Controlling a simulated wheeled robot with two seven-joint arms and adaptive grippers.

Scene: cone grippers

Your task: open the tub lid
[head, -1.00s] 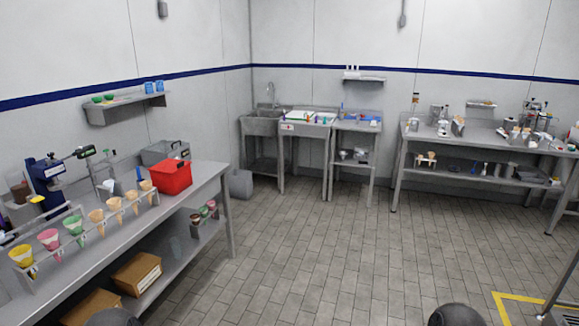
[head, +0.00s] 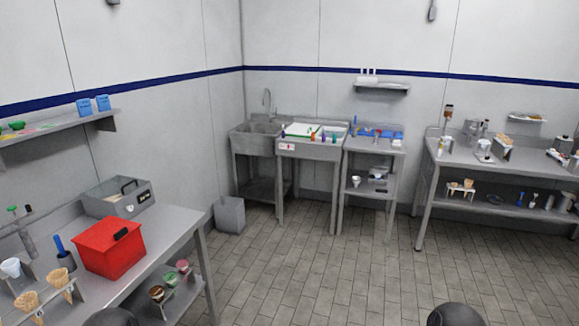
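A steel unit (head: 310,150) beside the sink has a white top with a green edge and several small coloured items. I cannot tell which of these is the tub of the task. Neither of my grippers shows; only dark rounded parts, likely of my arms, show at the bottom edge.
The left bench (head: 185,222) holds cones in stands. A sink (head: 258,138) and a side table (head: 373,150) flank the steel unit. A grey bin (head: 230,215) stands on the floor. Another bench (head: 500,165) is at right. The tiled floor (head: 330,270) is clear.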

